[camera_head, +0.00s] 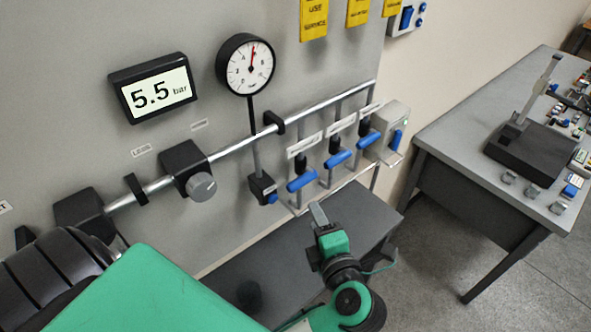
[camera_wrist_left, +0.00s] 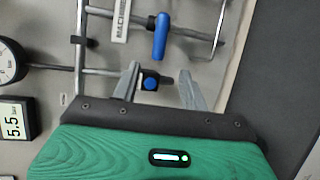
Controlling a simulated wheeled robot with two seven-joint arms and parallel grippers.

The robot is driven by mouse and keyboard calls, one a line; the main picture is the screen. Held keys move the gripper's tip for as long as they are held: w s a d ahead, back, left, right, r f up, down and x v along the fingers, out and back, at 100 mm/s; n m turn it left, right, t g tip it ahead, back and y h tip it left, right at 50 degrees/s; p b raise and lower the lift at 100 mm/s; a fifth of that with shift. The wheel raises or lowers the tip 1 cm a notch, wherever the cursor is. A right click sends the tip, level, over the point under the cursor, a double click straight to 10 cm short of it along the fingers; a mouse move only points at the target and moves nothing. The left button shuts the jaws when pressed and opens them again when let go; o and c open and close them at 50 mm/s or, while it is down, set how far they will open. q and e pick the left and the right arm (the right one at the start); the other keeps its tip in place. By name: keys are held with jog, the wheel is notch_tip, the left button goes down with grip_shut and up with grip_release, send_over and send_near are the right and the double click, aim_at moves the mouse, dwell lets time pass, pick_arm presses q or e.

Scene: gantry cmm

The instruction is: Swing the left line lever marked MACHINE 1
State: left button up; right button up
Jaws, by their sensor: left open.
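The left line lever (camera_head: 301,181) is a blue handle, the nearest of three on the wall pipework, below a white label plate (camera_head: 304,145). In the left wrist view the blue lever (camera_wrist_left: 161,36) lies beyond the fingertips, beside a label (camera_wrist_left: 122,18) on which part of "MACHINE" reads. My right gripper is not in view.
The middle lever (camera_head: 338,159) and far lever (camera_head: 368,139) are close on the right. A black valve block (camera_head: 262,187) hangs under the gauge (camera_head: 247,65) on the left. A display (camera_head: 153,88) reads 5.5 bar. A dark bench (camera_head: 270,275) stands below; a grey table (camera_head: 450,110) is right.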

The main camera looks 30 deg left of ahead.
aim_at(300, 186)
pick_arm(q)
jog(key=p+x, duration=0.5)
jog(key=x, duration=0.7)
jog(key=shift+a+r, duration=0.1)
jog(key=shift+r, duration=0.05)
jog(key=shift+w+a+f+p, duration=0.35)
jog(key=shift+w+a+p, duration=0.05)
jog(key=shift+w+a, duration=0.1)
jog(key=shift+c, duration=0.4)
grip_shut()
